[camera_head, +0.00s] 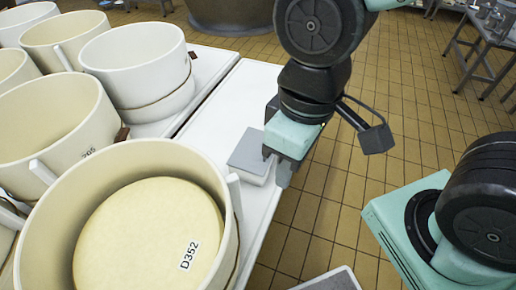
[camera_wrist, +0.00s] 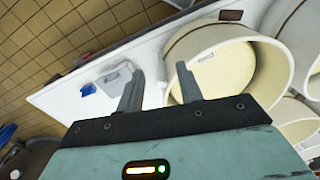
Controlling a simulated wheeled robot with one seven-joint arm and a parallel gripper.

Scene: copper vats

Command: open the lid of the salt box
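The salt box (camera_head: 250,154) is a small, pale box with a flat grey lid. It stands on the white table near its edge, and the lid looks shut. It also shows in the wrist view (camera_wrist: 112,77), left of my fingers and partly behind the left one. My gripper (camera_head: 276,168) is just right of the box in the head view and hides part of its right side. In the wrist view my gripper (camera_wrist: 158,82) has its two fingers well apart with nothing between them. I cannot tell whether a finger touches the box.
Large cream tubs crowd the white table (camera_head: 228,108); the nearest tub (camera_head: 165,150), holding a round block marked D352, stands close to the box. A small blue item (camera_wrist: 88,90) lies beside the box. Tiled floor (camera_head: 345,170) is open to the right.

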